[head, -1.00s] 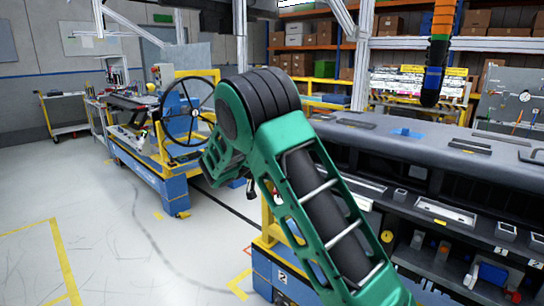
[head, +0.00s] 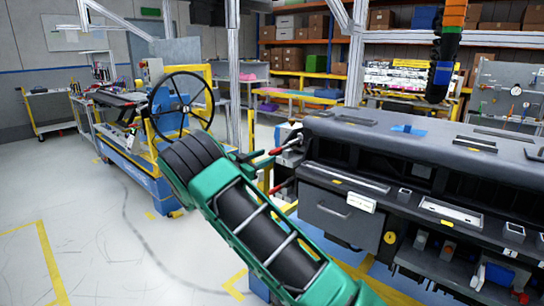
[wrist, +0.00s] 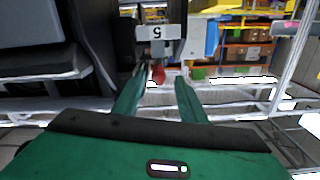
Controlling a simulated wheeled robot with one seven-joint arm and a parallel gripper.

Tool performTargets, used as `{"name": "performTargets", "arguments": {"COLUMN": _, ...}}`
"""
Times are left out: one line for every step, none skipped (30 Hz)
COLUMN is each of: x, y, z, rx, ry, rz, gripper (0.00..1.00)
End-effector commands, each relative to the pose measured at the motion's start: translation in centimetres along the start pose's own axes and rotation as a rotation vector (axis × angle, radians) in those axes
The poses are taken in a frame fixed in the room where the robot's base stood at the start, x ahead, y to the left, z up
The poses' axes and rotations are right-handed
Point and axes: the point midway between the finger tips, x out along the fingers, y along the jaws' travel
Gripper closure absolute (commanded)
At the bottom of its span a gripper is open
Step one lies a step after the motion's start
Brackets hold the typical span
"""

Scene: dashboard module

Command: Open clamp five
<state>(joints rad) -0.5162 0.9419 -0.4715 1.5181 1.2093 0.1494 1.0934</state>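Clamp five shows in the wrist view as a white label (wrist: 157,32) with an upside-down "5" and a small red handle tip (wrist: 158,73) below it. My gripper (wrist: 161,82) is open, its two green fingers apart, with the red tip seen between them; I cannot tell whether they touch it. In the head view, a red-handled clamp (head: 288,146) sticks out from the left end of the dashboard module (head: 385,145), just right of my green fingers. A second red handle (head: 282,187) is below it. My arm hides part of this area.
A workstation with a black handwheel (head: 181,105) stands behind my arm on the left. Shelves with boxes (head: 305,50) stand at the back. A black hanging tool (head: 441,75) hangs above the module. The floor (head: 90,230) at left is clear.

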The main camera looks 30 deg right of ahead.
Motion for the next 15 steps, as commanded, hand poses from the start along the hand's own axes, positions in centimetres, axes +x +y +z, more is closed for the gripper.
{"name": "performTargets", "arguments": {"x": 1.0, "y": 0.1, "z": 0.0, "rx": 0.001, "ry": 0.000, "rz": 0.002, "gripper": 0.62}}
{"name": "performTargets", "arguments": {"x": 1.6, "y": 0.1, "z": 0.0, "rx": 0.000, "ry": 0.000, "rz": 0.003, "gripper": 0.62}}
{"name": "performTargets", "arguments": {"x": 2.2, "y": 0.1, "z": 0.0, "rx": 0.000, "ry": 0.000, "rz": 0.003, "gripper": 0.62}}
{"name": "performTargets", "arguments": {"x": 2.6, "y": 0.1, "z": 0.0, "rx": 0.000, "ry": 0.000, "rz": 0.003, "gripper": 0.62}}
{"name": "performTargets", "arguments": {"x": 3.1, "y": 0.1, "z": 0.0, "rx": 0.000, "ry": 0.000, "rz": 0.002, "gripper": 0.62}}
{"name": "performTargets", "arguments": {"x": 3.6, "y": 0.1, "z": 0.0, "rx": 0.000, "ry": 0.000, "rz": 0.002, "gripper": 0.62}}
{"name": "performTargets", "arguments": {"x": 4.0, "y": 0.1, "z": 0.0, "rx": 0.001, "ry": 0.000, "rz": 0.002, "gripper": 0.62}}
{"name": "performTargets", "arguments": {"x": 4.3, "y": 0.0, "z": -0.1, "rx": 0.001, "ry": 0.000, "rz": 0.001, "gripper": 0.62}}
{"name": "performTargets", "arguments": {"x": 4.6, "y": 0.0, "z": -0.1, "rx": 0.001, "ry": 0.000, "rz": 0.001, "gripper": 0.62}}
{"name": "performTargets", "arguments": {"x": 4.9, "y": 0.0, "z": -0.1, "rx": 0.001, "ry": 0.000, "rz": 0.001, "gripper": 0.62}}
{"name": "performTargets", "arguments": {"x": 5.1, "y": 0.0, "z": 0.0, "rx": 0.001, "ry": 0.000, "rz": 0.001, "gripper": 0.62}}
{"name": "performTargets", "arguments": {"x": 5.3, "y": 0.0, "z": 0.0, "rx": 0.001, "ry": -0.001, "rz": 0.001, "gripper": 0.62}}
{"name": "performTargets", "arguments": {"x": 5.4, "y": 0.0, "z": 0.0, "rx": 0.001, "ry": -0.001, "rz": 0.001, "gripper": 0.62}}
{"name": "performTargets", "arguments": {"x": 5.5, "y": 0.0, "z": 0.0, "rx": 0.000, "ry": -0.001, "rz": 0.001, "gripper": 0.62}}
{"name": "performTargets", "arguments": {"x": 5.6, "y": 0.0, "z": 0.0, "rx": 0.000, "ry": -0.002, "rz": 0.001, "gripper": 0.62}}
